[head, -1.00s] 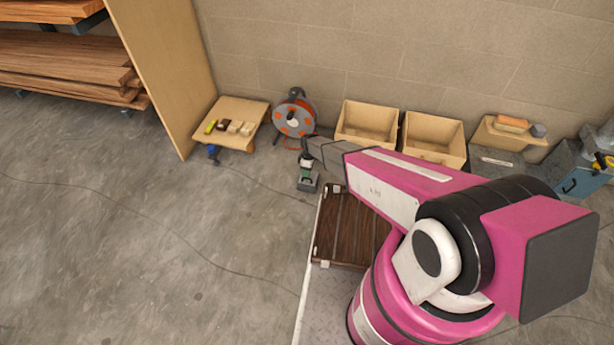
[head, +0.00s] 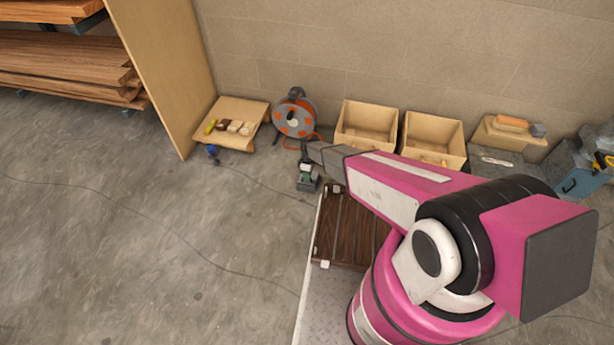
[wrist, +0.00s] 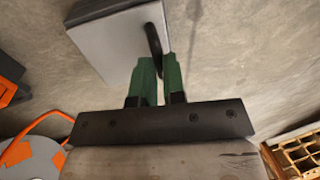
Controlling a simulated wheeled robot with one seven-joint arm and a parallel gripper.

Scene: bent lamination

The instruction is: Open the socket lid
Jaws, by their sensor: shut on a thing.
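The socket is a small grey box on the floor; part of it (head: 307,187) shows below my gripper in the head view. In the wrist view its flat light-grey lid (wrist: 112,45) fills the upper left, with a dark edge along the top. A black loop handle (wrist: 154,38) stands at the lid's right side. My gripper (wrist: 159,72) has green fingers, shut on the lower end of this handle. My gripper also shows small in the head view (head: 306,170). The exact contact between the fingers and the lid's hinge side are hidden.
An orange and grey cable reel (head: 294,118) stands behind the socket, with an orange cable near it. Two open wooden boxes (head: 367,125) (head: 432,140) stand along the wall. Floor to the left is clear.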

